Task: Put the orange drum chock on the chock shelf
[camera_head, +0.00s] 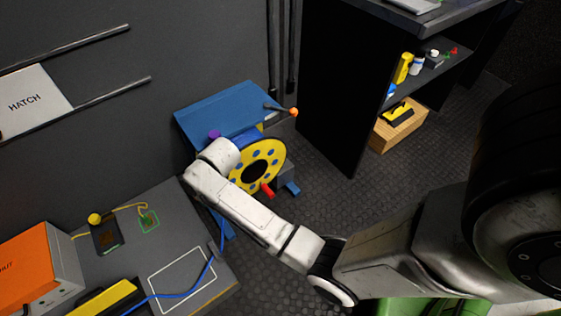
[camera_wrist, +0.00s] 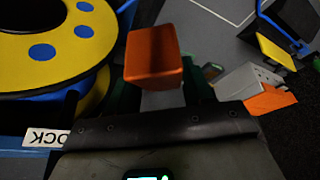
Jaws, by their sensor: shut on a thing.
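The orange drum chock (camera_wrist: 153,55) is a block in the middle of the wrist view. My gripper (camera_wrist: 158,92) is shut on it; the dark wrist housing hides part of the fingers. The yellow drum flange with blue spots (camera_wrist: 50,45) is close by on the left of the wrist view. In the head view, the drum (camera_head: 257,166) sits in a blue stand (camera_head: 225,110); my white arm covers the gripper and the chock there. A white label (camera_wrist: 47,138), partly readable as "OCK", shows by the drum. I cannot tell which surface is the chock shelf.
A grey bench (camera_head: 205,245) with a white outline and blue cable is at lower left. An orange-and-grey box (camera_head: 40,265) stands on it. A dark shelf unit (camera_head: 345,90) at upper right holds small items above a wooden crate (camera_head: 398,128). An orange-tipped lever (camera_head: 285,110) sticks out from the stand.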

